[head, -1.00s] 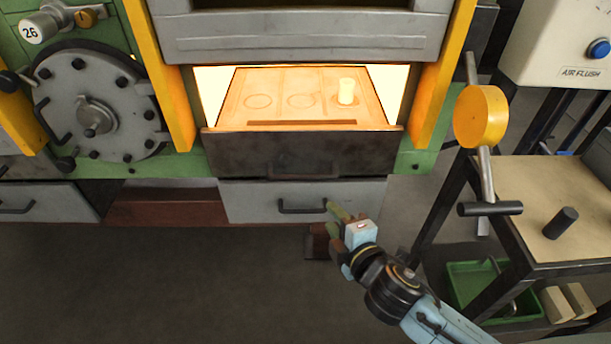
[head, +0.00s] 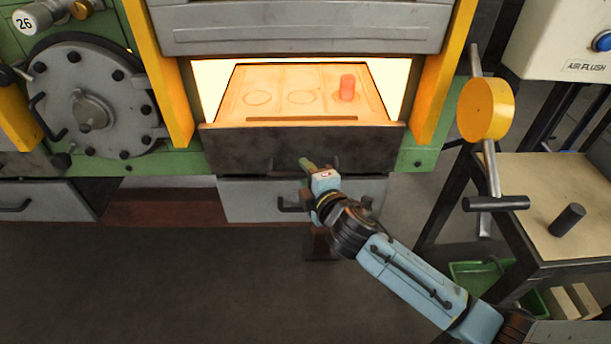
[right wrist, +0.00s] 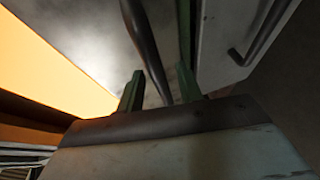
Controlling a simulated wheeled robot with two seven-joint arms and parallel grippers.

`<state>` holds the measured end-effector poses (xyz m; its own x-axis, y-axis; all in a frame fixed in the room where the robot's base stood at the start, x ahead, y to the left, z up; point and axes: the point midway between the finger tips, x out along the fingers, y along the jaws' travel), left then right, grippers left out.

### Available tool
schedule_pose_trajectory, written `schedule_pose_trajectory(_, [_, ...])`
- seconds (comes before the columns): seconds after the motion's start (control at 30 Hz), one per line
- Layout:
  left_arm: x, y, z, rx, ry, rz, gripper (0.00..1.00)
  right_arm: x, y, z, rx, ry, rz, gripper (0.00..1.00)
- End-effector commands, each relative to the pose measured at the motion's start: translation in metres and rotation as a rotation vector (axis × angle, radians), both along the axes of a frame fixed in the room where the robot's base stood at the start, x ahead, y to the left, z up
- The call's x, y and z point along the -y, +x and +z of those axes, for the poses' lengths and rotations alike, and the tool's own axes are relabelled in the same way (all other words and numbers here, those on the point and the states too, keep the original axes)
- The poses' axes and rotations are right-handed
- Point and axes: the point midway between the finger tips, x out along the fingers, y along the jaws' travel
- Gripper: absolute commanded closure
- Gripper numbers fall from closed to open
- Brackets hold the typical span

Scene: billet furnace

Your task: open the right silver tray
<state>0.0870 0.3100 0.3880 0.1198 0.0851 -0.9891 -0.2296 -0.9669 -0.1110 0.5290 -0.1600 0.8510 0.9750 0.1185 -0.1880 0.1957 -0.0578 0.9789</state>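The right silver tray (head: 250,200) is the grey drawer front below the furnace mouth. Its bar handle (head: 288,206) shows in part behind my right arm and also in the right wrist view (right wrist: 262,32). Above it is the dark front of the hearth tray (head: 245,152), which sticks out of the glowing opening. My right gripper (head: 308,164) is at this dark front, above the silver tray's handle. In the right wrist view its green fingers (right wrist: 160,88) stand apart, with a dark bar handle (right wrist: 148,45) between them. The bar does not look clamped. My left gripper is out of view.
A reddish billet (head: 347,88) stands on the hearth's right circle. Another silver drawer (head: 45,205) is at the left. A yellow disc on a T-handled rod (head: 486,110) and a side table (head: 530,200) stand at the right. The floor in front is clear.

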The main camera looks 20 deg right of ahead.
Motion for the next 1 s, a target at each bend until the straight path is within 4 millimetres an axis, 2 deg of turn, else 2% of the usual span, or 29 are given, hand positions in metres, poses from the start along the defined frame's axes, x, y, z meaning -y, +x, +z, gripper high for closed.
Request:
schedule_pose_trajectory(0.1, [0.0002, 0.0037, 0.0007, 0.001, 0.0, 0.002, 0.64, -0.0009, 0.0065, -0.0009, 0.001, 0.0, 0.0, 0.64])
schedule_pose_trajectory(0.37, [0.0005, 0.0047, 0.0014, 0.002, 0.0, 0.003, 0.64, -0.0009, 0.0076, -0.0012, 0.0, 0.0, 0.0, 0.64])
schedule_pose_trajectory(0.43, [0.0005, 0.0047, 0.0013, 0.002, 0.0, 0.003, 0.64, -0.0009, 0.0075, -0.0011, 0.0, 0.0, 0.0, 0.69])
schedule_pose_trajectory(0.67, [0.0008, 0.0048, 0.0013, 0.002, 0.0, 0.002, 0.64, -0.0008, 0.0073, -0.0011, 0.0, 0.0, 0.0, 0.99])
schedule_pose_trajectory(1.0, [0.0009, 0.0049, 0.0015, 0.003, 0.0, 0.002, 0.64, -0.0025, 0.0076, -0.0014, -0.001, 0.0, 0.002, 1.0])
